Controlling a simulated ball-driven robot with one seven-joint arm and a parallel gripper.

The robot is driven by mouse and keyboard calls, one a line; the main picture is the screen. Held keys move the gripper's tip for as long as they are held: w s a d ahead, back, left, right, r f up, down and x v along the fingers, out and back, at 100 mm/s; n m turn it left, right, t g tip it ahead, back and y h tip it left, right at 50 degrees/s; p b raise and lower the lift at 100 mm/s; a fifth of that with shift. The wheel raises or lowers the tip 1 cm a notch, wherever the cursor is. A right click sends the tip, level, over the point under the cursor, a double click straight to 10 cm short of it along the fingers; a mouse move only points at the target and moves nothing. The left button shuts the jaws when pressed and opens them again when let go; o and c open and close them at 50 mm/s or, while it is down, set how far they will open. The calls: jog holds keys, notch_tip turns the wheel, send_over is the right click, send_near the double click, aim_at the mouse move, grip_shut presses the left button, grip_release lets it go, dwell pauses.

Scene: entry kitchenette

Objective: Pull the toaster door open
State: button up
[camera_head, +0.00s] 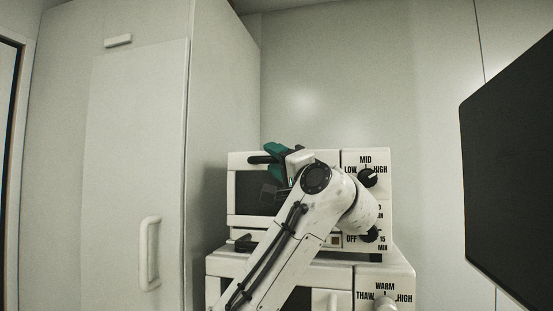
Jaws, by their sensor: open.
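The toaster (350,157) is a white oven on top of another white appliance. Its door (232,190), with a dark window, faces me and looks shut. A short dark bar (257,159) shows at the top of the door and may be the handle, but I cannot tell it surely from a gripper part. My gripper (276,161), with green parts, is open at the upper part of the door. My own arm covers the right part of the door and part of the controls. Whether the fingers are around or touching a handle is hidden.
Below the toaster is a white appliance (229,266) with a knob (386,303) marked THAW, WARM and HIGH. A tall white cabinet (136,175) stands close on the left. A large dark panel (509,170) is at the right. Bare wall is behind the toaster.

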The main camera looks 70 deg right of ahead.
jog(key=shift+c, duration=0.4)
grip_shut()
jog(key=shift+f, duration=0.1)
